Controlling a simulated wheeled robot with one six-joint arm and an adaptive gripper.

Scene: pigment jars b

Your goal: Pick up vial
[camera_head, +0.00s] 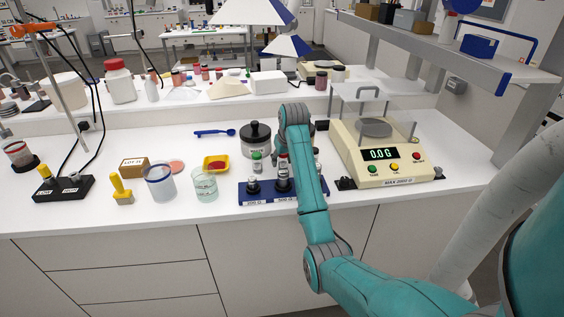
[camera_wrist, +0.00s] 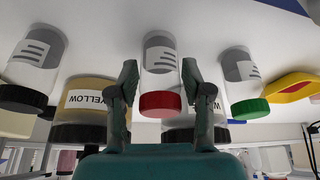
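In the wrist view, a clear vial with a red cap (camera_wrist: 160,75) and a grey patch stands between the fingers of my gripper (camera_wrist: 160,82). The fingers are spread to either side of it, and I cannot tell whether they touch it. A green-capped vial (camera_wrist: 243,82) is to its right and a black-capped vial (camera_wrist: 34,70) to its left. In the head view, the green-capped vial (camera_head: 257,161) stands in front of a dark-lidded jar, and the red-capped vial (camera_head: 283,161) shows beside my arm. My fingers are hidden there by the arm.
A jar labelled YELLOW (camera_wrist: 88,98) is close to my left finger in the wrist view. In the head view, a blue weight stand (camera_head: 262,199) is in front of the vials, a balance (camera_head: 382,155) to the right, and a yellow dish (camera_head: 216,164) and beaker (camera_head: 205,185) to the left.

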